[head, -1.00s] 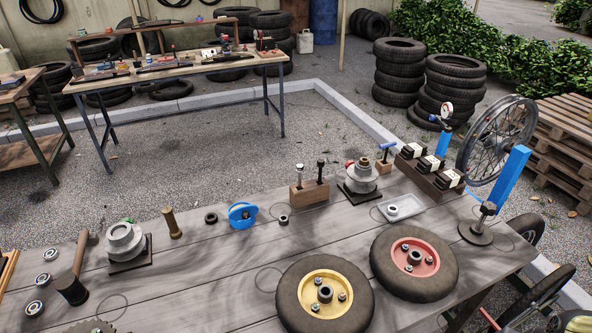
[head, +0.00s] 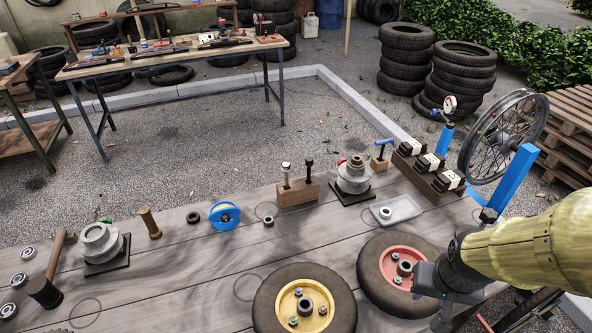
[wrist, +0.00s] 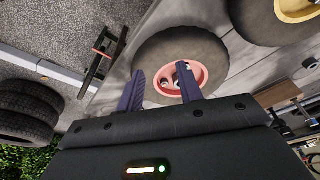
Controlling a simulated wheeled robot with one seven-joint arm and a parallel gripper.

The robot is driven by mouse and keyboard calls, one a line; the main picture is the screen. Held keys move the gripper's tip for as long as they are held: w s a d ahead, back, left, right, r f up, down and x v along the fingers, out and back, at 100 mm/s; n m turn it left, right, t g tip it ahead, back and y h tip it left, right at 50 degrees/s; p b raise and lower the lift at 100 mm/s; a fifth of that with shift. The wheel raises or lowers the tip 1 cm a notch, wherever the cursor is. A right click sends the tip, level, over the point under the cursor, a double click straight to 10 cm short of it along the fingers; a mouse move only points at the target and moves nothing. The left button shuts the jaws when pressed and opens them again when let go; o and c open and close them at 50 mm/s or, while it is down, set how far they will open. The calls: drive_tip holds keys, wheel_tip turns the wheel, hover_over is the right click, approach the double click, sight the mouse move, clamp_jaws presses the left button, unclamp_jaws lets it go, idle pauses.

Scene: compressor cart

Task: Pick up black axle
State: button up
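The black axle (head: 309,170) stands upright in a wooden block (head: 297,195) at the middle back of the workbench in the head view. A second axle with a pale head (head: 286,173) stands to its left in the same block. My gripper (head: 441,308) hangs over the right part of the bench, by the red-hubbed wheel (head: 369,279), well to the right of the block and nearer the camera. In the wrist view my gripper (wrist: 160,78) has its two fingers apart with nothing held, and the red-hubbed wheel shows beyond them. I cannot make out the axle there.
A grey hub on a black plate (head: 354,177) stands right of the block. A yellow-hubbed wheel (head: 304,306) lies in front. A wire wheel on a blue stand (head: 507,180) rises at the right.

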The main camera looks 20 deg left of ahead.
drive_tip(key=shift+o, duration=0.8)
drive_tip(key=w+a+n+t+y+p, duration=0.15)
drive_tip(key=w+a+t, duration=0.55)
drive_tip(key=w+a, duration=1)
drive_tip(key=a+t+y, duration=0.1)
drive_tip(key=a+t, duration=0.7)
drive_tip(key=a, duration=0.6)
drive_tip(key=shift+w+a+f, duration=0.2)
drive_tip(key=shift+a+f, duration=0.05)
drive_tip(key=shift+f, duration=0.2)
